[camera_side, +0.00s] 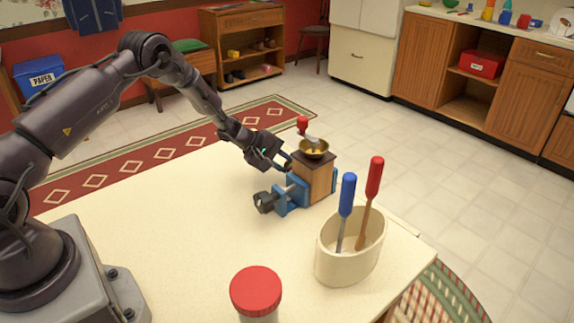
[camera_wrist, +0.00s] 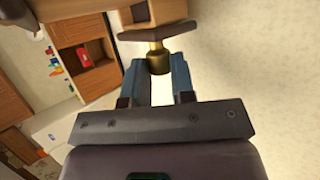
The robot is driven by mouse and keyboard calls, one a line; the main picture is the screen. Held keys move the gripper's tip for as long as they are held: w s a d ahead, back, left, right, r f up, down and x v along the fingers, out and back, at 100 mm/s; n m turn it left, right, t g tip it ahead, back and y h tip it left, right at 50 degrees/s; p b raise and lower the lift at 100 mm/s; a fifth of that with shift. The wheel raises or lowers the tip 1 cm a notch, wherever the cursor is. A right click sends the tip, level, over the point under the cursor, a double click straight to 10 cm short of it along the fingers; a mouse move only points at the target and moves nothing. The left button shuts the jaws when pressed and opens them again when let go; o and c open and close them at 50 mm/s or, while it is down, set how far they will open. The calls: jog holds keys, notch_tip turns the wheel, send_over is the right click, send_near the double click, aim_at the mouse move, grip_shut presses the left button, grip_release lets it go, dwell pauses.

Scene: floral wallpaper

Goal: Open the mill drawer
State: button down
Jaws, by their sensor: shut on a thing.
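The mill (camera_side: 314,178) is a wooden box with a brass bowl on top and a red-knobbed crank. It stands upright in a blue vise (camera_side: 292,193) on the cream table. My gripper (camera_side: 286,164) is at the mill's left side in the side view. In the wrist view, the two blue-grey fingers of my gripper (camera_wrist: 159,78) are shut on a brass knob (camera_wrist: 158,60) in front of the mill's wood (camera_wrist: 165,12). The drawer front is hidden by my gripper in the side view, and I cannot tell how far out the drawer is.
A cream holder (camera_side: 338,263) with a blue-handled and a red-handled tool stands right of the vise, near the table's right edge. A red-lidded jar (camera_side: 256,291) stands at the front. The table (camera_side: 175,215) is clear to the left of the vise.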

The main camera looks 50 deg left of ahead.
jog(key=a, duration=0.3)
jog(key=shift+a, duration=0.15)
jog(key=c, duration=0.9)
grip_release()
jog(key=shift+c, duration=0.2)
jog(key=v, duration=1.3)
